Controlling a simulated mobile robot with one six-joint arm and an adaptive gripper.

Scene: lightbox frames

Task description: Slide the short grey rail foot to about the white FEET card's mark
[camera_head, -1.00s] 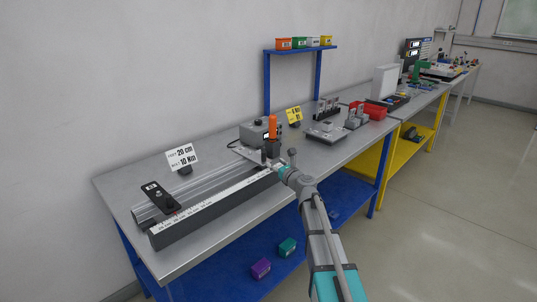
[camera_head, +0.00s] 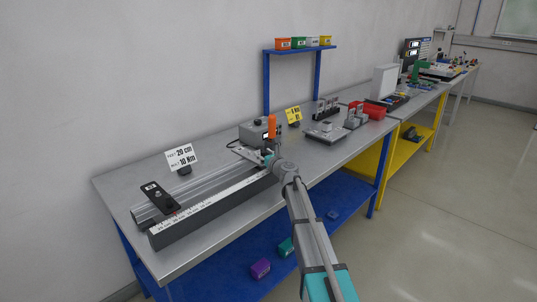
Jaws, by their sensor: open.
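The white FEET card (camera_head: 181,157) stands behind the rail and reads 20 cm and 10 Nm. The silver rail (camera_head: 200,189) lies along the bench behind a dark bar with a white scale (camera_head: 208,203). A black block (camera_head: 159,197) sits across the rail's left end. A light grey flat piece (camera_head: 245,153), possibly the short grey foot, shows at the rail's right end. My gripper (camera_head: 261,158) is open at this right end, close beside the grey piece. Its fingers are small and partly hidden, so I cannot tell whether they touch it.
A grey box (camera_head: 253,132) and an orange-handled tool (camera_head: 272,127) stand just behind my gripper.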

